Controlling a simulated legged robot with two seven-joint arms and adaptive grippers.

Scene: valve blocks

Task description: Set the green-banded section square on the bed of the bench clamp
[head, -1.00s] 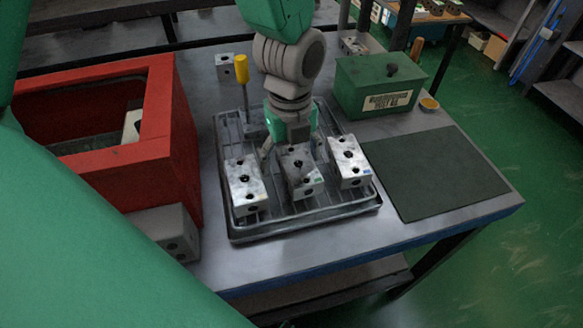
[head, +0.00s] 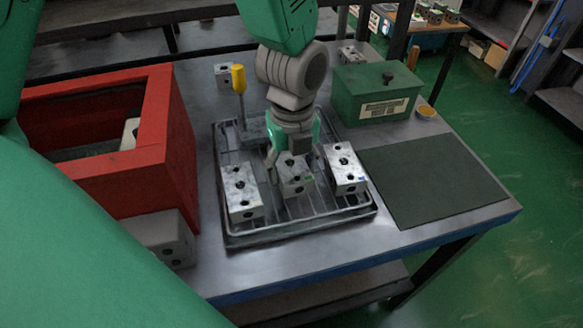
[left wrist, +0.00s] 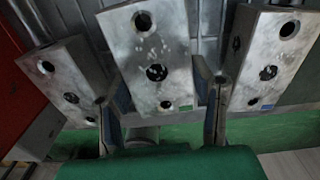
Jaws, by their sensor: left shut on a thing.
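The green-banded section (head: 295,183) is the middle of three grey metal blocks in the dark tray (head: 235,237); a small green mark shows near its front end. My left gripper (head: 294,170) reaches down over it from above, one finger on each side, shut on it. In the left wrist view the section (left wrist: 152,60) stands between the two fingers (left wrist: 163,108), its green mark near the lower end. Whether it is clear of the tray floor I cannot tell. My right gripper is not in view. I cannot make out a bench clamp for certain.
Blocks stand close on the left (head: 241,190) and right (head: 345,168), the right one blue-marked. A yellow-handled tool (head: 239,80) stands upright behind. A red open box (head: 165,150) is left, a green lidded box (head: 375,95) back right. The dark mat (head: 430,180) is clear.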

